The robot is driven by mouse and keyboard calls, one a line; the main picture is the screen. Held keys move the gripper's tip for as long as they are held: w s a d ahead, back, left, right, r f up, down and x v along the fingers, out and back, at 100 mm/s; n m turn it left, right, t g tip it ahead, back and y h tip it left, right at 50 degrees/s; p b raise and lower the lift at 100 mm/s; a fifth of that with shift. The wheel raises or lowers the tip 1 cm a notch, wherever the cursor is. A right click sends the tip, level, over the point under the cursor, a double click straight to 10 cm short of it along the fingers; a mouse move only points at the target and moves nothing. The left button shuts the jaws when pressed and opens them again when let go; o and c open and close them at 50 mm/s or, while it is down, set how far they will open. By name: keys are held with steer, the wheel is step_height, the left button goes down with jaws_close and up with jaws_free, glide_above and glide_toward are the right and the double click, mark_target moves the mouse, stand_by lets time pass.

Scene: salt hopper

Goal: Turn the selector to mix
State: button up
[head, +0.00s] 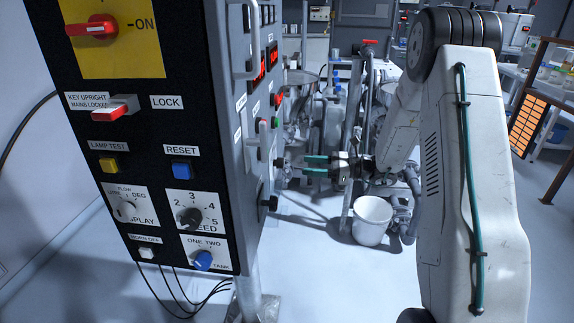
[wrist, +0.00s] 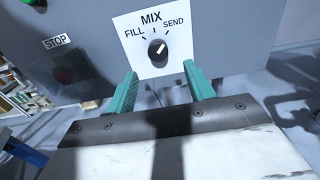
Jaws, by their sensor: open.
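The selector (wrist: 158,48) is a small black knob on a white plate marked FILL, MIX and SEND, on a grey panel in the wrist view. Its white mark points up and right, toward the SEND side. My gripper (head: 305,165) is open and empty, with teal fingers pointing at that side face. In the wrist view its fingertips (wrist: 160,72) lie either side of and below the knob, not touching it.
The cabinet's black front panel (head: 140,180) carries other knobs, switches and buttons. A STOP button (wrist: 63,74) sits left of the selector plate. A white bucket (head: 372,220) stands on the floor below my gripper, with pipework behind it.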

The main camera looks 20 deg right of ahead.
mark_target(281, 163)
steer(key=x, duration=0.7)
steer(key=shift+a, duration=0.4)
steer(key=shift+w, duration=0.1)
steer(key=c, duration=1)
